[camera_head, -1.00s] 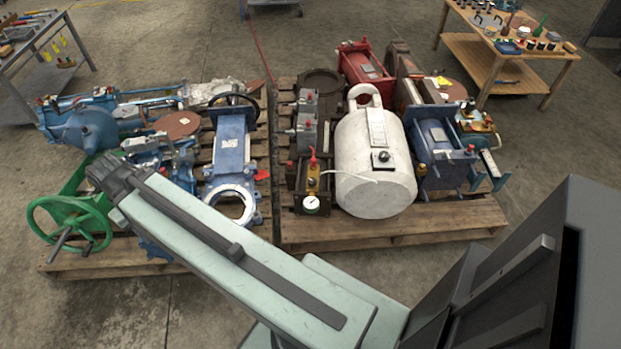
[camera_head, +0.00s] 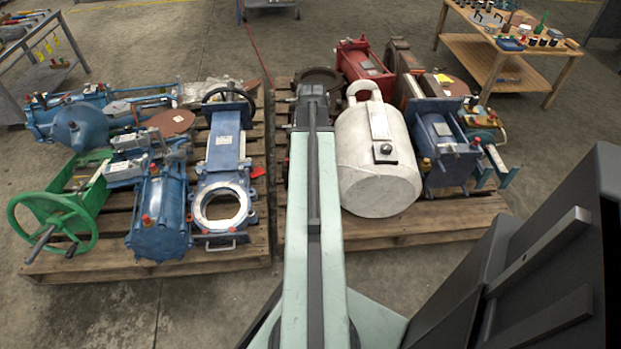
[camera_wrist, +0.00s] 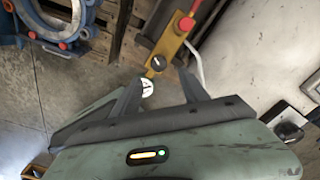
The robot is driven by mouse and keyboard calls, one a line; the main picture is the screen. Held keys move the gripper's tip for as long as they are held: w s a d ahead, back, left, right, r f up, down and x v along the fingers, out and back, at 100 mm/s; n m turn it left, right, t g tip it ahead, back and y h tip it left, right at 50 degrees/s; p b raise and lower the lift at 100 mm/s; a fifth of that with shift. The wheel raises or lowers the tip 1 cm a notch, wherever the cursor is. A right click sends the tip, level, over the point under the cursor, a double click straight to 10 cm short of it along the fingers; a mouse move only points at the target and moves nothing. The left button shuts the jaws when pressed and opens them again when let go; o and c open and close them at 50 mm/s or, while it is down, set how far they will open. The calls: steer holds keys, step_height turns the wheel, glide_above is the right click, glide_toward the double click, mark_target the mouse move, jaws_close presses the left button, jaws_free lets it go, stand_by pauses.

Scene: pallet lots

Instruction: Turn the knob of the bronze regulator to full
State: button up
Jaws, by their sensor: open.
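The bronze regulator (camera_wrist: 171,43) shows in the wrist view as a yellowish body with a red part near its upper end. Its dark round knob (camera_wrist: 157,62) carries a light mark, and a white-faced gauge (camera_wrist: 147,87) sits below it. My gripper (camera_wrist: 160,76) is open and empty. Its two fingers are spread, with the knob showing beyond and between the tips. I see no contact, though the remaining distance is hard to judge.
The white tank (camera_head: 375,160) stands close on the right of the regulator, with its own black knob (camera_wrist: 288,132). A blue valve (camera_head: 224,170) is on the left pallet. A green handwheel (camera_head: 45,222) is far left. Bare floor (camera_head: 120,310) lies in front.

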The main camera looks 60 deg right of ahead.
step_height(320, 180, down, 8)
steer(key=b, duration=0.8)
steer(key=shift+r, duration=0.1)
